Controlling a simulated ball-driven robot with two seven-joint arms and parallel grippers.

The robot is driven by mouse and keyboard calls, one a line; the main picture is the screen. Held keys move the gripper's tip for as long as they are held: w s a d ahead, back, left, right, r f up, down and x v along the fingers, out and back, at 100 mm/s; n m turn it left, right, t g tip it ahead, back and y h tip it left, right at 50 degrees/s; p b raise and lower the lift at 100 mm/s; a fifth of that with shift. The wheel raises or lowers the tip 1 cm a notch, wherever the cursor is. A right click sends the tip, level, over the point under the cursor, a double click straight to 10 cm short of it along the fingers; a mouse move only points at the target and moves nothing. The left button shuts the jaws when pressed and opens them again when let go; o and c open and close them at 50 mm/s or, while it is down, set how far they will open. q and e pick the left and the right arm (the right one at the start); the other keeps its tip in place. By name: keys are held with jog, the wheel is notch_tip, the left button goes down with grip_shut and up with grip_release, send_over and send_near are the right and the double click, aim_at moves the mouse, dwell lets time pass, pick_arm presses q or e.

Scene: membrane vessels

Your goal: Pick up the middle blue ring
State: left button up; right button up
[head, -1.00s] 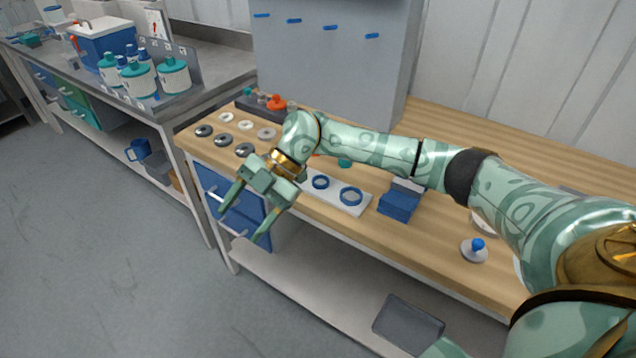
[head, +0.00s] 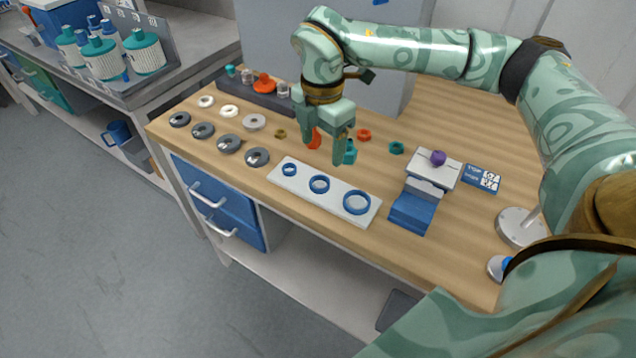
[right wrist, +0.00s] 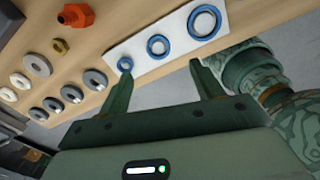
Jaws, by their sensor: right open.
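Three blue rings of different sizes lie in a row on a white board (head: 300,189) on the wooden bench. The middle blue ring (head: 319,184) sits between the small blue ring (head: 289,169) and the large blue ring (head: 357,202). In the right wrist view the middle ring (right wrist: 158,46) appears beyond and between my fingertips. My right gripper (head: 321,150) is open and empty, pointing down above the bench, behind the board in the head view. It is apart from all three rings. My left gripper is not in view.
Grey and white discs (head: 229,143) lie left of the board. Orange (head: 364,135) and teal (head: 397,148) fittings lie behind it. A blue block (head: 412,212) stands right of it, near a card (head: 482,178). A dark rack (head: 262,96) stands at the back left.

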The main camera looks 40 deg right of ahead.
aim_at(321, 183)
jog(key=f, duration=0.4)
jog(key=shift+w+d+b, duration=0.15)
jog(key=shift+w+b, duration=0.05)
jog(key=shift+b, duration=0.15)
jog(key=shift+s+f, duration=0.1)
jog(key=shift+f, duration=0.65)
notch_tip(321, 183, down, 5)
jog(key=shift+r+b, duration=0.2)
jog(key=shift+b, duration=0.95)
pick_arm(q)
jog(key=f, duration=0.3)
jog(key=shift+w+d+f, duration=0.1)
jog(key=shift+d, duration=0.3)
pick_arm(e)
jog(key=shift+r, duration=0.1)
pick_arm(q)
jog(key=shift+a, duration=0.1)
pick_arm(e)
jog(key=c, duration=1.1)
